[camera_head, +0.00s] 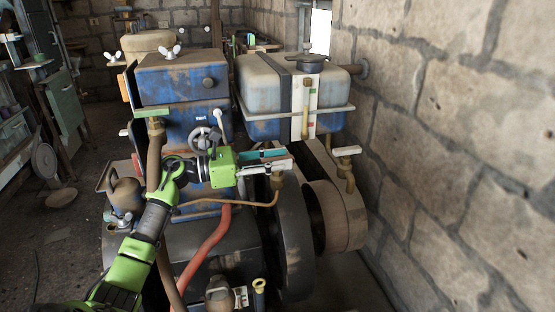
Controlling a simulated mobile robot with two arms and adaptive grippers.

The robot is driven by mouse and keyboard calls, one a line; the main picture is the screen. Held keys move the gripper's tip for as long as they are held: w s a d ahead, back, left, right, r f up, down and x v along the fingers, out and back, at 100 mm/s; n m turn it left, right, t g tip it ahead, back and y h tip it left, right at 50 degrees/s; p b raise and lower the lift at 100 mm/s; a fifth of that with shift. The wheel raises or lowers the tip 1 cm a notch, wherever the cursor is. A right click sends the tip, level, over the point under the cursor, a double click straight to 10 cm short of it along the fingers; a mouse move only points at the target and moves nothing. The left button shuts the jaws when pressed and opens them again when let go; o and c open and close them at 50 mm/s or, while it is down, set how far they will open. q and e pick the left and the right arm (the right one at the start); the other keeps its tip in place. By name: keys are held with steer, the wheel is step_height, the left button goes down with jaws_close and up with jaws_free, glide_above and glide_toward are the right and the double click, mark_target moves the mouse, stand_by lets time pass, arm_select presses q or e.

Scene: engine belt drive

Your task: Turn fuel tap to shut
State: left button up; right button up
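A brass tap (278,181) sits at the end of a thin copper pipe, below the blue and beige tank (290,92). My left arm comes in from the lower left. Its gripper (268,166) reaches right, to just above and beside this tap. The fingers overlap the tap's top and light-coloured parts there, so I cannot tell whether they are open, shut or touching the handle. A teal and red strip (262,155) shows just behind the fingers. My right gripper is not in view.
Another brass tap (347,172) with a pale lever stands to the right. One with a green lever (152,113) is at left. A blue engine block (182,82), a handwheel (203,139), a red hose (211,245) and a large belt wheel (292,240) crowd the area. A stone wall (460,130) bounds the right.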

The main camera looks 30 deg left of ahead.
arm_select(q)
steer(key=v, duration=1.2)
stand_by(0.5)
